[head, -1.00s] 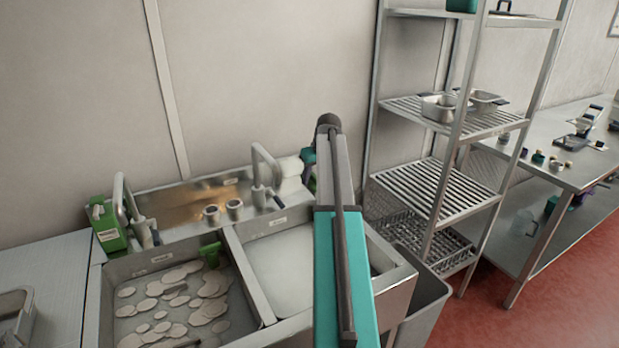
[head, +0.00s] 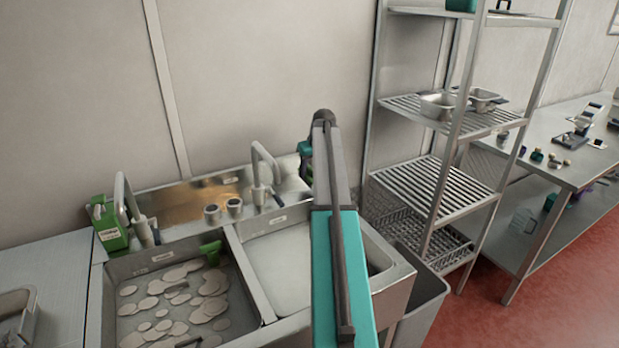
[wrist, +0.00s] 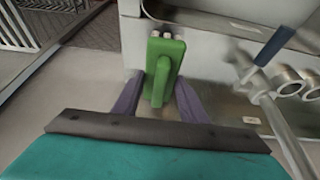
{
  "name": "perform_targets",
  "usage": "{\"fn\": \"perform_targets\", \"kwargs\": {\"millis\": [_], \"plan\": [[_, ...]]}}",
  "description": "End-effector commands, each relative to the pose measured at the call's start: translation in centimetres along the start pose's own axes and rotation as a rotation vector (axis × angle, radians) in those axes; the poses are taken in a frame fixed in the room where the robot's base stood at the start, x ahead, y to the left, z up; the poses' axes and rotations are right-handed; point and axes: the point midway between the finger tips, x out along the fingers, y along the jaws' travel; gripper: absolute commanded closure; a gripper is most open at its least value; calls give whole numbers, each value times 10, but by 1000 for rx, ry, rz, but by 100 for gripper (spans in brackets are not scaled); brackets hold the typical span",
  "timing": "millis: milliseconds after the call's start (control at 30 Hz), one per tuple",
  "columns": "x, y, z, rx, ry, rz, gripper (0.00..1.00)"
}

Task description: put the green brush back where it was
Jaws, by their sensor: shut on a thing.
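The green brush (wrist: 165,62) shows in the wrist view, upright in the picture, with a few pale and dark spots at its top end. My gripper (wrist: 160,95) is shut on it, with one purple finger on each side. Behind it are a pale metal face and the sink unit's metal ledge; I cannot tell whether the brush touches them.
The sink has a left basin with pale discs (head: 170,300) and a right basin (head: 280,262). A tap (head: 262,170) and knobs (head: 212,213) stand behind. A green box (head: 110,230) is at left, a wire shelf rack (head: 430,185) at right.

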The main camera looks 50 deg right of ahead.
Motion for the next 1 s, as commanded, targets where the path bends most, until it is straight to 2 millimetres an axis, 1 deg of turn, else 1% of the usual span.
{"fn": "perform_targets", "kwargs": {"millis": [67,300,400,900,933,1000], "plan": [[2,2,-7,0,0,0,82],[25,0,5,0,-2,-1,82],[31,0,8,-1,0,-1,82],[38,0,10,-1,0,0,82],[38,0,10,-1,0,0,60],[37,0,10,-1,0,0,48]]}}
